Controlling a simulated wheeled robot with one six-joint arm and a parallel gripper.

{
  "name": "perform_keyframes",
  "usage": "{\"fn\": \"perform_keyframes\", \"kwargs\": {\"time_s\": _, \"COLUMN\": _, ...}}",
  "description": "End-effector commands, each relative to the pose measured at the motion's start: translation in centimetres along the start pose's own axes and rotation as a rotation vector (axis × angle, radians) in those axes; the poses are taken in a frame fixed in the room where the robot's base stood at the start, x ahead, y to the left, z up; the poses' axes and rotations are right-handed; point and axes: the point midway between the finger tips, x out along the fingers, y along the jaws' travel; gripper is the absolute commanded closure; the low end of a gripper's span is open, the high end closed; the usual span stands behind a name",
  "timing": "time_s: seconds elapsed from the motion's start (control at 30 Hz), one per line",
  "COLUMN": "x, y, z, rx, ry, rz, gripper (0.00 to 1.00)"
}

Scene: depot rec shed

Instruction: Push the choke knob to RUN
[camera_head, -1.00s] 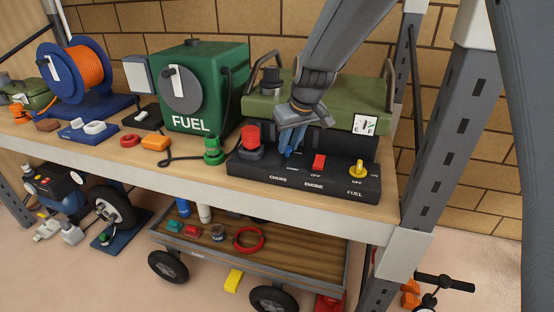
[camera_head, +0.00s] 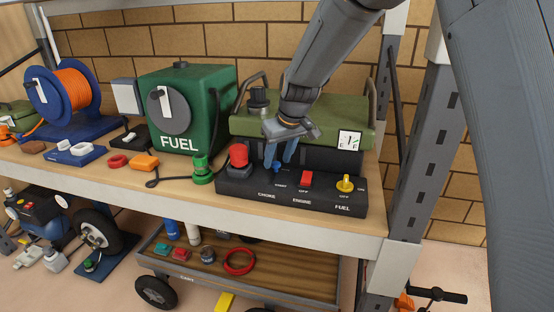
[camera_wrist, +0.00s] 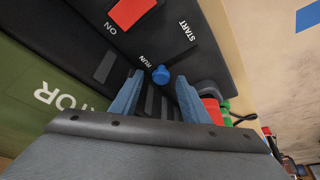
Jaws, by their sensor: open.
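The choke knob (camera_wrist: 161,74) is a small blue knob on the black control panel (camera_head: 236,185). In the wrist view it stands beside the RUN label, with the START label further up. In the head view the blue knob (camera_head: 277,167) shows below my fingertips. My gripper (camera_head: 281,155) is over the back of the panel, pointing down. In the wrist view its two blue fingers (camera_wrist: 154,92) are apart, with the knob just beyond the gap between them. Nothing is held. I cannot tell whether a finger touches the knob.
On the panel a red switch (camera_head: 306,179) and yellow fuel knob (camera_head: 345,184) stand right of the choke, and a red button (camera_head: 238,156) left. The green fuel tank (camera_head: 218,105) and shelf post (camera_head: 425,140) flank the area. A green generator body (camera_head: 340,112) is behind.

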Motion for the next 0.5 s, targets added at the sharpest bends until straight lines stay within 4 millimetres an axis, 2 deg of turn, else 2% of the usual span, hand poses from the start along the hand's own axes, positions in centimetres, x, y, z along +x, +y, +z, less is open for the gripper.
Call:
{"fn": "perform_keyframes", "kwargs": {"time_s": 0.3, "x": -4.5, "y": -0.1, "z": -0.1, "rx": -0.002, "ry": 0.005, "rz": 0.001, "gripper": 0.58}}
{"fn": "perform_keyframes", "kwargs": {"time_s": 0.5, "x": -6.7, "y": -0.1, "z": -0.1, "rx": -0.002, "ry": 0.003, "rz": 0.000, "gripper": 0.58}}
